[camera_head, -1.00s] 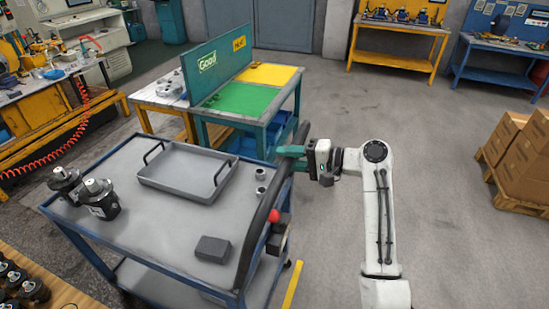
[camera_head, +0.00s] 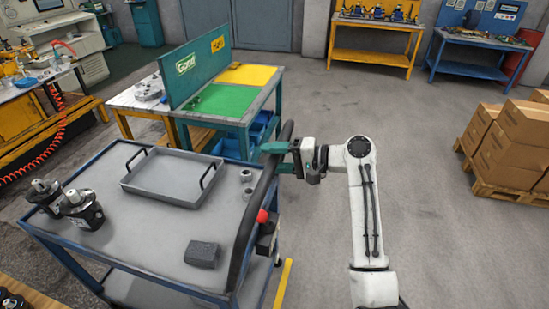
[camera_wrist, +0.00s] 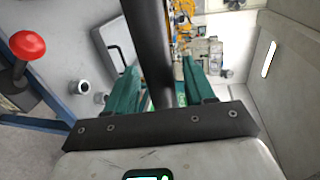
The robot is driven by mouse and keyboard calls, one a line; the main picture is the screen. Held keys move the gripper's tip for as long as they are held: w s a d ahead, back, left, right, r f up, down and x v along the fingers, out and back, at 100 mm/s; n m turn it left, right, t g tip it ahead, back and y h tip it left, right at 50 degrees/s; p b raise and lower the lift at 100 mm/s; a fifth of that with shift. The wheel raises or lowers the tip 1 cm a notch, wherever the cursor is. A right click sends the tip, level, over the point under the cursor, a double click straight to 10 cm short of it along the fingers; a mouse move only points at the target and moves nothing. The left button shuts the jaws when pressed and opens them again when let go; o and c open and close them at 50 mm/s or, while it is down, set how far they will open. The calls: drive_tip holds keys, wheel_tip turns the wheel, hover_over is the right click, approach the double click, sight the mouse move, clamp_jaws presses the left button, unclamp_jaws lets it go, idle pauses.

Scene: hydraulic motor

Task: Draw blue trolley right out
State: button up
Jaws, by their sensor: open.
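The blue trolley (camera_head: 110,262) stands at the lower left in the head view, with a grey top and a lower shelf. Its long black handle bar (camera_head: 262,192) runs along the right side. My gripper (camera_head: 273,158) is at the far part of this bar. In the wrist view the bar (camera_wrist: 148,45) passes between the two green fingers of my gripper (camera_wrist: 160,85), which stand open on either side of it. A red knob (camera_head: 262,216) on a dark box sits beside the bar; the knob also shows in the wrist view (camera_wrist: 27,45).
Cartons on a pallet (camera_head: 490,187) stand at right. Floor between is clear.

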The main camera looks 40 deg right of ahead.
drive_tip(key=b+v, duration=0.1)
drive_tip(key=v, duration=1)
drive_tip(key=shift+b, duration=0.4)
drive_tip(key=shift+w+a, duration=0.1)
drive_tip(key=s+a+f+n+g+h, duration=0.2)
drive_tip(key=s+a+f+g, duration=0.2)
drive_tip(key=a+f, duration=0.45)
drive_tip(key=s+a+f+n+g+h, duration=0.1)
drive_tip(key=s+a+f+n+g, duration=0.25)
drive_tip(key=f, duration=0.75)
drive_tip(key=s+a+f+n+g+h, duration=0.2)
drive_tip(key=s+f, duration=0.1)
drive_tip(key=s, duration=0.5)
drive_tip(key=s+a+f+n+g+h, duration=0.2)
drive_tip(key=s+a+n+g+h, duration=0.1)
drive_tip(key=s, duration=0.6)
drive_tip(key=shift+a+f+h, duration=0.2)
drive_tip(key=shift+f+h, duration=0.1)
drive_tip(key=shift+f, duration=0.1)
